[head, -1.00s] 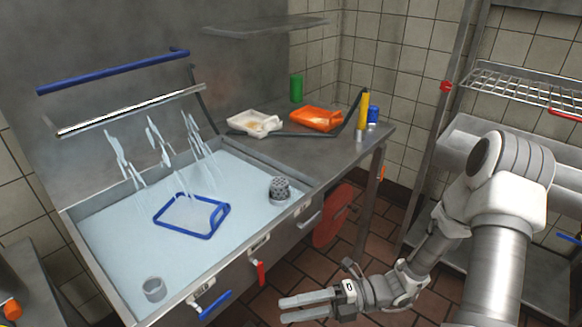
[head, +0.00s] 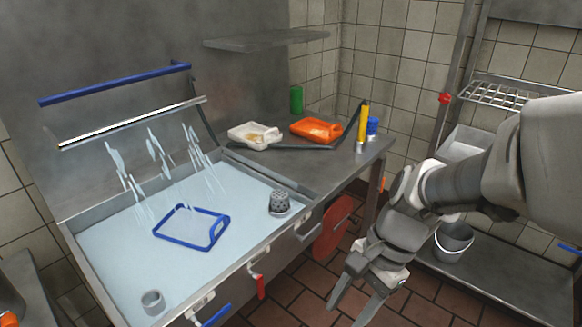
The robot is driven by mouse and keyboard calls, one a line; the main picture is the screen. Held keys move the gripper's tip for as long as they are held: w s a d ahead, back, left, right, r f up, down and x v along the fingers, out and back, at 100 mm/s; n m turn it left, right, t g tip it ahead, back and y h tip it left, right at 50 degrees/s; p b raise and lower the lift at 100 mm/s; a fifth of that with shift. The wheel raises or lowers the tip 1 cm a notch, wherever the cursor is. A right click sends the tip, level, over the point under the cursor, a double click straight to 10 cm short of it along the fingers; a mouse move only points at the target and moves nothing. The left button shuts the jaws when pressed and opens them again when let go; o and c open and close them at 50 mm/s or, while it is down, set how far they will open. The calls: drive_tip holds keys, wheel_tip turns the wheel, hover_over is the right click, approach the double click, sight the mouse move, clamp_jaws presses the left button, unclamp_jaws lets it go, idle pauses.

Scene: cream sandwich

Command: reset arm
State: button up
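My gripper (head: 355,298) hangs over the tiled floor in front of the counter, at the bottom middle of the head view. Its two fingers point down and stand apart, with nothing visible between them. My arm comes in from the right edge and bends down to the gripper. The gripper is clear of the sink unit and touches nothing that I can see.
A water-filled basin (head: 100,245) holds a blue-rimmed tray (head: 190,228) and a grey perforated cup (head: 279,201). A white tray (head: 254,135) and an orange tray (head: 316,130) sit on the steel counter (head: 300,170). A bucket (head: 453,242) stands on the low shelf at right.

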drive_tip(key=d+r+n+t+h+p, duration=0.1)
drive_tip(key=r+n+t+p, duration=0.1)
drive_tip(key=r, duration=0.6)
drive_tip(key=s+d+r+n+t+h+p, duration=0.1)
drive_tip(key=d+r+n+t+p, duration=0.1)
drive_tip(key=r+n+p, duration=0.3)
drive_tip(key=d+r+n+t+h+p, duration=0.1)
drive_tip(key=d+r+n+t+p, duration=0.1)
drive_tip(key=r+p, duration=0.4)
wheel_tip(320, 180, up, 5)
drive_tip(key=shift+s+f+n+t+h, duration=0.1)
drive_tip(key=shift+s+n+t+h, duration=0.3)
drive_tip(key=shift+n, duration=0.6)
drive_tip(key=shift+w, duration=0.2)
idle(0.6)
